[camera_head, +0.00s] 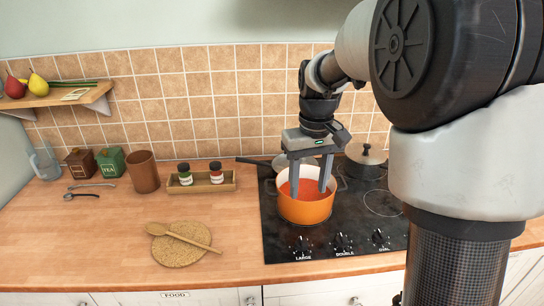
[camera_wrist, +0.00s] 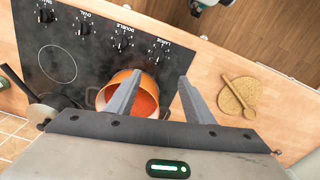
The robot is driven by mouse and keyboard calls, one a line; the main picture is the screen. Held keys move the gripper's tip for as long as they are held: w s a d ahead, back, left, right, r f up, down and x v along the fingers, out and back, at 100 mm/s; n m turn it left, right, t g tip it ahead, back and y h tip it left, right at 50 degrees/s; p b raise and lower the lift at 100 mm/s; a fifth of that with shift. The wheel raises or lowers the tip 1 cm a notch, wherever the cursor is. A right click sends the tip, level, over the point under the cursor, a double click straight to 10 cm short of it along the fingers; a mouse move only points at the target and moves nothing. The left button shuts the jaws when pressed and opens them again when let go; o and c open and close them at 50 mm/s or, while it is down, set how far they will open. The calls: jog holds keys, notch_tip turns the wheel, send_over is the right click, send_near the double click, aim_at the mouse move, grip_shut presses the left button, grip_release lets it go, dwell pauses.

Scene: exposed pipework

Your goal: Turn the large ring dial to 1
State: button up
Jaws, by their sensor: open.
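The large ring dial (camera_head: 302,247) is a small black knob labelled LARGE, at the front left of the black hob. It also shows in the wrist view (camera_wrist: 158,56), beyond my fingertips. Its setting is too small to read. My gripper (camera_head: 309,190) points down over the orange pot, behind the dial in the head view and apart from it. In the wrist view my gripper (camera_wrist: 159,78) shows two spread fingers with nothing between them.
The orange pot (camera_head: 305,211) with red contents stands on the hob just behind the dial. The double dial (camera_head: 341,242) and oval dial (camera_head: 378,237) sit to its right. A cork mat (camera_head: 178,252) with a wooden spoon lies left. Counter space between mat and hob is clear.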

notch_tip(320, 180, down, 3)
jog(key=w, duration=0.2)
send_near(301, 240)
jog(key=shift+g, duration=0.3)
jog(key=f, duration=0.5)
jog(key=f+b, duration=0.1)
jog(key=f, duration=0.2)
jog(key=shift+w, duration=0.3)
jog(key=shift+c, duration=0.5)
jog(key=c, duration=1)
jog(key=shift+o, duration=0.3)
